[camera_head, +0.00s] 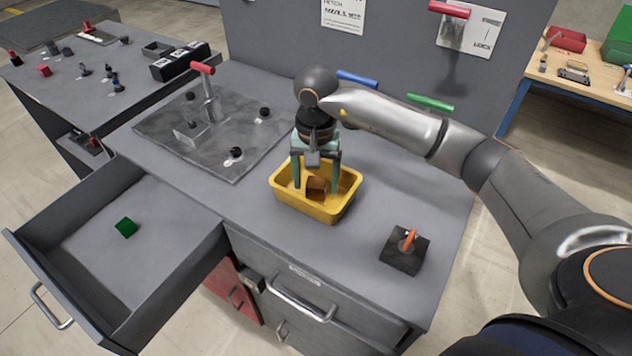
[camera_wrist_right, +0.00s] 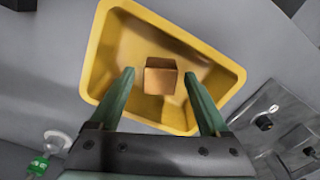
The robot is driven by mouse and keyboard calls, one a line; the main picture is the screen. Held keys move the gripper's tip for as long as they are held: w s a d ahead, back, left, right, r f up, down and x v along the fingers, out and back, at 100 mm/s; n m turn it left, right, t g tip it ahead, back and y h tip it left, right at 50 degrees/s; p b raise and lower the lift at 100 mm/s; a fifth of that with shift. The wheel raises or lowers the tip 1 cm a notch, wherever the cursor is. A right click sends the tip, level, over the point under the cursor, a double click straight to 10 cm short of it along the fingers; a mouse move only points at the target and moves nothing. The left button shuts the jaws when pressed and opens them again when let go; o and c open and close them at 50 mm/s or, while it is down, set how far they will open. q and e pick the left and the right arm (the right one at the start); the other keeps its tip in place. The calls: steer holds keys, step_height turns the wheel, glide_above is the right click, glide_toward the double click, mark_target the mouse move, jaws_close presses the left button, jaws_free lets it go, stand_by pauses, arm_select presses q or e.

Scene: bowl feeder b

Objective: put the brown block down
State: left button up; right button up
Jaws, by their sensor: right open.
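The brown block (camera_head: 316,187) is in the yellow bin (camera_head: 322,214) on the grey workbench. In the right wrist view the block (camera_wrist_right: 161,77) shows near the middle of the yellow bin (camera_wrist_right: 96,50), beyond and between the fingertips. My right gripper (camera_head: 316,186) points down over the bin, its green fingers apart on either side of the block. In the right wrist view the gripper (camera_wrist_right: 158,75) is open, with a gap between each finger and the block. My left gripper is in neither view.
An open drawer (camera_head: 165,215) at the left holds a green cube (camera_head: 125,228). A metal plate (camera_head: 160,135) with a red-handled lever (camera_head: 203,68) lies behind the bin to the left. A black box with an orange switch (camera_head: 404,252) stands at the right front. Bench space between them is clear.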

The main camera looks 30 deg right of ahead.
mark_target(316, 183)
step_height(316, 183, up, 11)
steer(key=b, duration=0.1)
stand_by(0.7)
